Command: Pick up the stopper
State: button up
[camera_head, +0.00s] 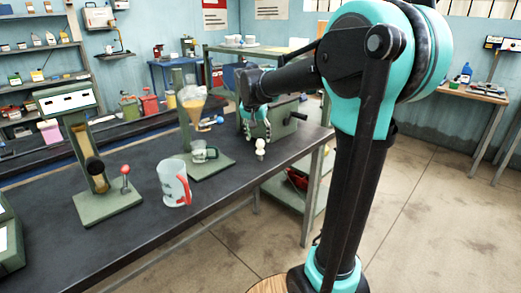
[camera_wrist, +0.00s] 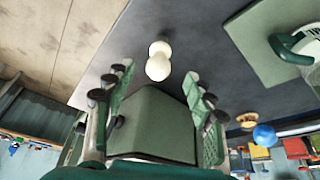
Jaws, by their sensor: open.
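A small white piece with two rounded lobes, which looks like the stopper (camera_head: 260,148), stands on the dark bench near its right front edge. In the wrist view the stopper (camera_wrist: 158,62) shows just beyond the fingertips, roughly centred between them. My gripper (camera_head: 256,134) is above and slightly behind it in the head view. The gripper's two fingers (camera_wrist: 156,80) are spread in the wrist view, with nothing held. I cannot tell the exact height gap between fingertips and stopper.
A green machine or box (camera_head: 284,118) stands close behind the gripper. A green stand with a funnel (camera_head: 191,100) and small jug (camera_head: 203,152) is to the left, with a blue ball (camera_head: 219,120) behind. A red-handled pitcher (camera_head: 174,183) stands further left. The bench edge is close on the right.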

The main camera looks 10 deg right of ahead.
aim_at(260, 147)
jog(key=shift+x, duration=4.3)
grip_shut()
